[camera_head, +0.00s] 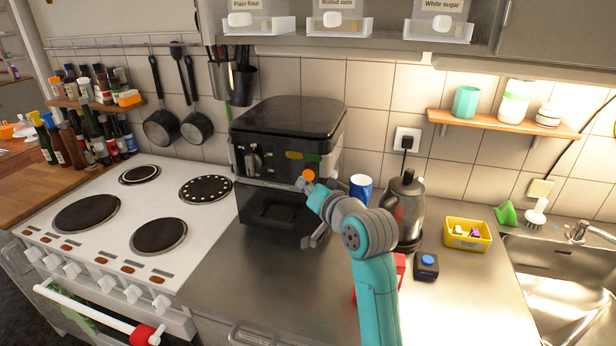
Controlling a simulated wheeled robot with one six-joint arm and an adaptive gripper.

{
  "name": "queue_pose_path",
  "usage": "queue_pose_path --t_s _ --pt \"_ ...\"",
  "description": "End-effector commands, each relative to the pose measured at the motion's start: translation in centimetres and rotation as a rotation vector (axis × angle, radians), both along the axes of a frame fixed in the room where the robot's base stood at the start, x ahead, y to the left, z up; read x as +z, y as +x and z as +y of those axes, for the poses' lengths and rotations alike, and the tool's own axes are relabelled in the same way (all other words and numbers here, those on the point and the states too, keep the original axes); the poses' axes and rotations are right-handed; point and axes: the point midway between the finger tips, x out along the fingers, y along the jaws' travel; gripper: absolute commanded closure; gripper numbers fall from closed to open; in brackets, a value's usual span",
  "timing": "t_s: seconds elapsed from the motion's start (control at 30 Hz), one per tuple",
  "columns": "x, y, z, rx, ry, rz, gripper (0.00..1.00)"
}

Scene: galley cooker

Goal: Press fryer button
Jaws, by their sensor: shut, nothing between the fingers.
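The fryer (285,150) is a black box-shaped appliance on the steel counter, against the tiled wall. Its front has a round knob at the left, small green and orange marks on the upper panel, and a dark drawer below. My arm reaches up from the bottom of the view and covers the fryer's right front. My gripper (308,242) is shut and empty, by the fryer's lower right front, partly hidden by my arm. I cannot tell whether it touches the fryer. A separate dark box with a blue button (427,262) sits on the counter right of my arm.
A white cooker (130,215) is left of the fryer. A kettle (405,205), blue cup (361,186) and yellow bin (467,233) stand to the right, before the sink (560,285). A red object (400,265) is partly behind my arm. The front counter is clear.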

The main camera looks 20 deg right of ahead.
Motion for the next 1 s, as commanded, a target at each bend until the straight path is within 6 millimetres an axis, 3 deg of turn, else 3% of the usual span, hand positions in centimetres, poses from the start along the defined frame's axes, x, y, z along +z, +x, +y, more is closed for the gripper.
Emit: queue_pose_path --t_s 0.37,1.0 --pt "0.0 -0.3 0.2 0.001 0.0 -0.001 1.0" --pt "0.0 -4.1 2.9 0.0 0.0 -0.001 1.0"
